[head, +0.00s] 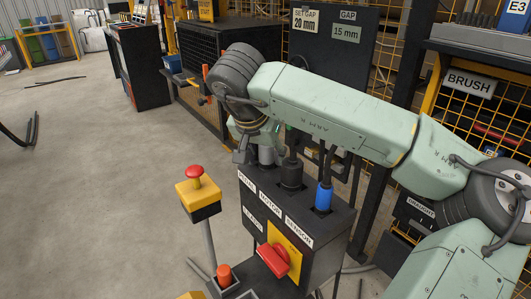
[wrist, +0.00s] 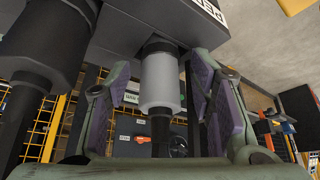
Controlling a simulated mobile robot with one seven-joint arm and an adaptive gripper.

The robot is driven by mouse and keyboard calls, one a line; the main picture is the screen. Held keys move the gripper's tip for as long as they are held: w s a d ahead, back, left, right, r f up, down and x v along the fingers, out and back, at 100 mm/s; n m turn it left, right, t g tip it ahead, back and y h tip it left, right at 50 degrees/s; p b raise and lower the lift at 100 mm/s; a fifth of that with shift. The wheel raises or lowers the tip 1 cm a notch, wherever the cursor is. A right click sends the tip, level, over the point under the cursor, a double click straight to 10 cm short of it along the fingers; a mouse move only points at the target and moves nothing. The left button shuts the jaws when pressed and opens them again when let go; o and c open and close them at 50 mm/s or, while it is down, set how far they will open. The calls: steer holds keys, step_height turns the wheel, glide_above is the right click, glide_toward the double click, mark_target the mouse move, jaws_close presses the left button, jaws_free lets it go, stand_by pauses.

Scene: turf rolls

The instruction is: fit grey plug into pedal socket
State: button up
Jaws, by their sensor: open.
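The grey plug (wrist: 160,82) stands upright at a dark round socket collar (wrist: 160,44) on the box, beside a label starting "PED". I cannot tell how deep it sits. Its dark cable runs away from the box. My gripper (wrist: 150,72) is open around the plug, one finger on each side, with a gap visible at least on the right. In the head view the grey plug (head: 266,155) shows partly below my gripper (head: 256,146), at the box's pedal end.
A black plug (head: 291,174) and a blue plug (head: 323,196) stand in the same box (head: 318,262). The black plug is very close to my left finger in the wrist view. A red rotary switch (head: 274,260) and a red stop button (head: 195,174) are nearby. Open floor lies left.

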steer(key=shift+r, duration=0.35)
steer(key=v, duration=1.1)
steer(key=shift+s+r, duration=0.25)
steer(key=shift+a+f, duration=0.1)
steer(key=shift+a, duration=0.05)
